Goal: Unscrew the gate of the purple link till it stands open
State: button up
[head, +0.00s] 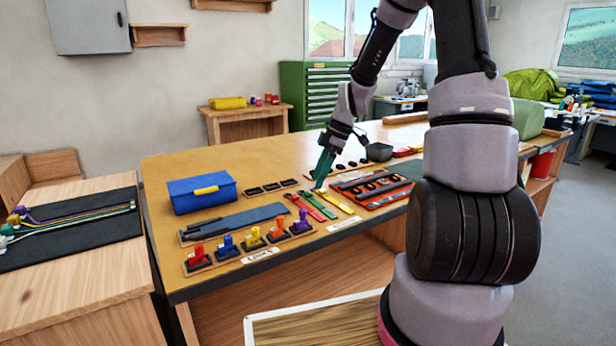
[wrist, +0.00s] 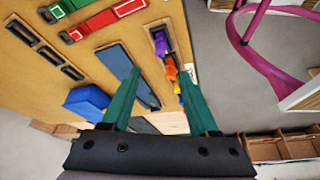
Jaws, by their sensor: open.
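The purple link (head: 301,220) stands at the right end of the row of coloured links near the bench's front edge, on a dark base. It also shows in the wrist view (wrist: 161,43), past my fingertips. Its gate is too small to make out. My gripper (head: 319,183) has green fingers and is above the bench, behind and to the right of the purple link, apart from it. In the wrist view my gripper (wrist: 160,76) has its fingers spread with nothing held between them.
Red, blue, yellow and orange links (head: 253,238) stand left of the purple one. A blue box (head: 202,193) sits behind them, with a blue-grey strip (head: 235,222) between. Red and green straps (head: 316,207) lie to the right, near a red-and-black tray (head: 370,188).

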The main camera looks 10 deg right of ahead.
aim_at(303, 210)
jog(key=x, duration=1)
jog(key=shift+a+f, duration=0.2)
jog(key=shift+a, duration=0.05)
grip_shut()
jog(key=n, duration=0.2)
jog(key=n+g, duration=0.1)
jog(key=n, duration=0.1)
jog(key=shift+w+g, duration=0.15)
jog(key=shift+g, duration=0.15)
grip_release()
jog(key=shift+r, duration=0.1)
